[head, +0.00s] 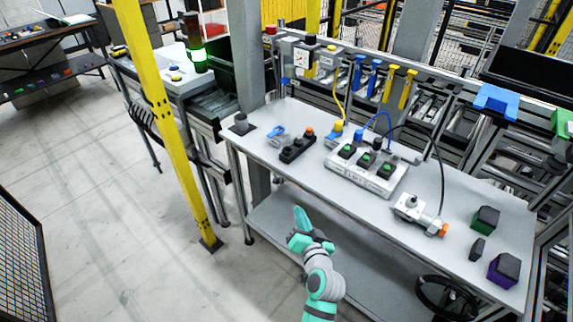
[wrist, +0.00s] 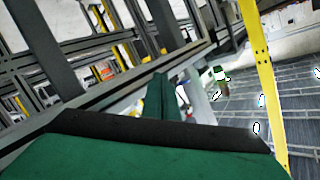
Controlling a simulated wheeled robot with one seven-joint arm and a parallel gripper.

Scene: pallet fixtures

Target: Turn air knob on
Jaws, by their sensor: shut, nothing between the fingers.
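My teal gripper (head: 301,218) is shut and empty in the head view. It hangs in front of the grey workbench (head: 452,244), by its front edge, apart from the parts on top. In the wrist view its closed fingers (wrist: 166,98) point away past the bench frame. I cannot tell for sure which part is the air knob. A small blue-handled fitting (head: 277,134) sits at the bench's left. A silver pneumatic unit (head: 418,212) with a dark hose and an orange end sits at the right. No knob shows clearly in the wrist view.
Dark blocks, one with a purple base (head: 504,269), stand at the right. A yellow post (head: 165,115) rises left of the bench. The floor at left is clear.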

